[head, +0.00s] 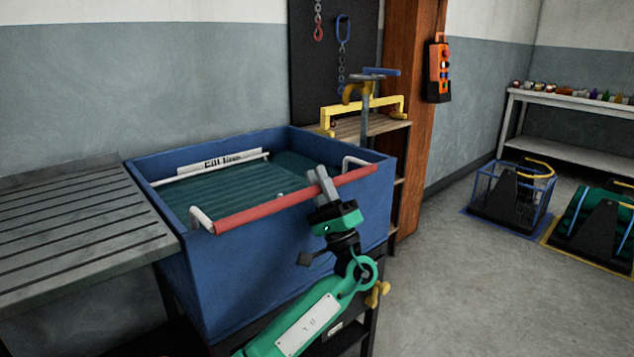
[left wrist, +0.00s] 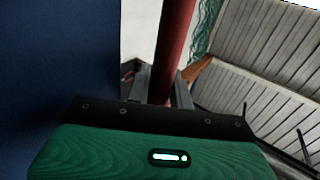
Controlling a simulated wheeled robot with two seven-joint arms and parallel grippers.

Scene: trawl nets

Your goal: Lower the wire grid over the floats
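A blue tank (head: 285,255) holds dark teal water or netting with fine ribbed lines across it. A red bar (head: 270,208) with white bent ends lies along the tank's front rim, and a thin white rod (head: 225,168) crosses near the back; they look like parts of the wire grid, whose mesh I cannot make out clearly. No floats can be told apart. My left gripper (head: 322,185) is at the red bar, right of its middle. In the left wrist view the red bar (left wrist: 173,45) runs between its fingers, which appear shut on it. My right gripper is not in view.
A slatted grey metal bench (head: 75,225) adjoins the tank on the left. A yellow frame (head: 365,115) stands on a wooden shelf behind right. An orange control box (head: 439,68) hangs on a brown post.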

